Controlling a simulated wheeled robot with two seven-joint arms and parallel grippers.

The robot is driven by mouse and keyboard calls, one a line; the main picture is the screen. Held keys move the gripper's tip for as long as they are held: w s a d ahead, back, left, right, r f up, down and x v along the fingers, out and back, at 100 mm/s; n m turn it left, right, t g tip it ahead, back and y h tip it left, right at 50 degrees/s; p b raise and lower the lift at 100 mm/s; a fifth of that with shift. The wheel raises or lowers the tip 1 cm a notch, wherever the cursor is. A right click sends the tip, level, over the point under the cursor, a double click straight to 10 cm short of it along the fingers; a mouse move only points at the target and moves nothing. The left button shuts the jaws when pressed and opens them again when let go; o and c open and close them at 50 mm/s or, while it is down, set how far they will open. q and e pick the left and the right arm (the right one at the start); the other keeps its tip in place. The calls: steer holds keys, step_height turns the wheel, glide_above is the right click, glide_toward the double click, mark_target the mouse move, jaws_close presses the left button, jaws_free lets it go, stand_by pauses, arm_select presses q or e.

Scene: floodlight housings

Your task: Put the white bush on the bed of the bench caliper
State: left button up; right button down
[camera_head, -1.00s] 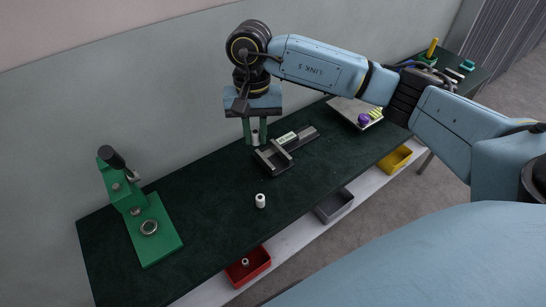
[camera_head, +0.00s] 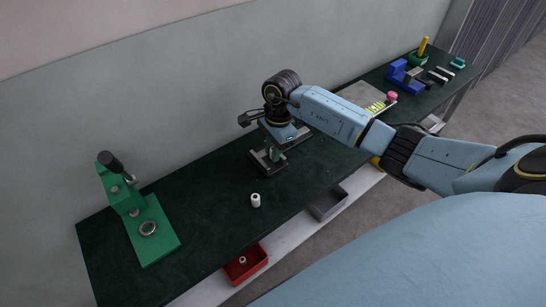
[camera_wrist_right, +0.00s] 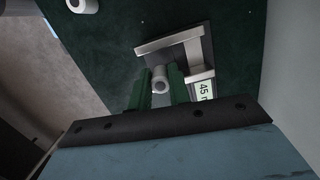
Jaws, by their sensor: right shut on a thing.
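My right gripper (camera_head: 274,156) points down over the bench caliper (camera_head: 270,169), whose dark bar runs away to the back right under my wrist. In the wrist view the green fingers of the right gripper (camera_wrist_right: 160,88) are shut on a white bush (camera_wrist_right: 160,78) with a round hole. The held bush is beside the grey jaws of the caliper (camera_wrist_right: 168,42); I cannot tell whether it touches the bed. In the head view the held bush is hidden. My left gripper is not in view.
A second white bush (camera_head: 255,200) stands on the dark green bench (camera_head: 205,215); it also shows in the wrist view (camera_wrist_right: 82,5). A green press (camera_head: 150,228) stands at left. Below are a red bin (camera_head: 252,268) and a grey bin (camera_head: 328,204). A blue fixture (camera_head: 402,77) stands at far right.

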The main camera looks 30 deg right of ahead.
steer(key=shift+f, duration=1.65)
steer(key=shift+f+b, duration=0.2)
steer(key=shift+b, duration=0.1)
steer(key=c, duration=1.3)
jaws_free()
steer(key=shift+r, duration=0.15)
step_height(320, 180, up, 12)
steer(key=d+p, duration=0.1)
steer(key=shift+d, duration=0.2)
